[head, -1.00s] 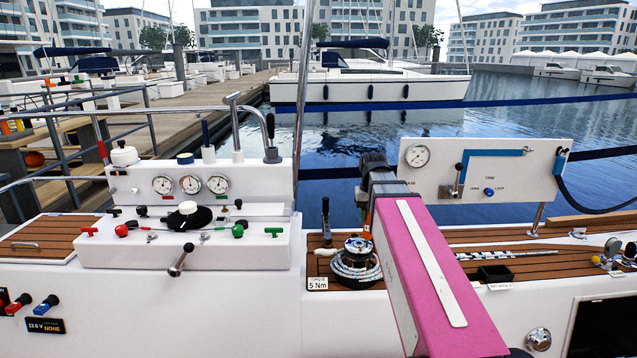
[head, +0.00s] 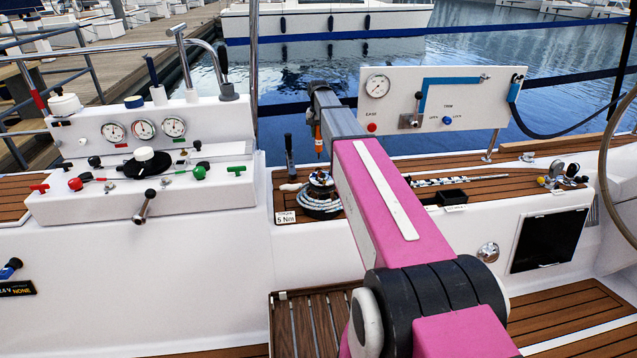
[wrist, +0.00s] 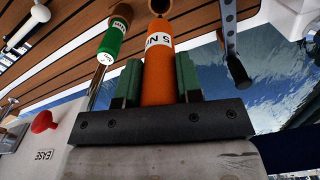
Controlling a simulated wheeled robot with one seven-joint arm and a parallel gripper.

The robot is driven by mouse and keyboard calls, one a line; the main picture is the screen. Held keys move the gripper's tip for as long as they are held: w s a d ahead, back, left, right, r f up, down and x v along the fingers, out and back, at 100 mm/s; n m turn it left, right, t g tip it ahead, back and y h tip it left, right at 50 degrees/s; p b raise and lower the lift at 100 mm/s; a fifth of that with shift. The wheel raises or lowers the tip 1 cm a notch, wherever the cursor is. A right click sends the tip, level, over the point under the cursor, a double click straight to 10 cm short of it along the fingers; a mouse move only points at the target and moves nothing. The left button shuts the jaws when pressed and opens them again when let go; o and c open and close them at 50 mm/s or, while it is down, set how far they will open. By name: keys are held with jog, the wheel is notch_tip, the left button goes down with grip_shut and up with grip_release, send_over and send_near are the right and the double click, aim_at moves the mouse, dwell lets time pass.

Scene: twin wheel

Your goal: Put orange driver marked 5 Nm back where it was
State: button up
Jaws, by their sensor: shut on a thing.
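The orange driver (wrist: 160,72) is between the green-padded fingers of my gripper (wrist: 160,82) in the wrist view. The gripper is shut on its handle, and a white band with partly visible lettering, "5 N", shows above the fingers. In the head view the orange driver (head: 318,138) hangs roughly upright below the end of my arm, above the rope-wrapped winch (head: 320,198). A white label reading 5 Nm (head: 286,217) sits on the deck edge left of the winch. A green driver (wrist: 113,40) with a white band stands beside the orange one in the wrist view.
A black-handled lever (head: 289,155) stands left of the driver. A white panel with a gauge (head: 428,97) stands close on the right. A small black tray (head: 452,197) lies on the teak deck. The instrument console (head: 140,160) is at left.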

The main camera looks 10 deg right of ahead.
notch_tip(320, 180, down, 12)
jog(key=shift+w+r, duration=0.1)
jog(key=shift+r, duration=0.1)
dwell(0.4)
jog(key=shift+f, duration=0.1)
jog(key=o, duration=1.1)
notch_tip(320, 180, up, 12)
jog(key=shift+r, duration=0.1)
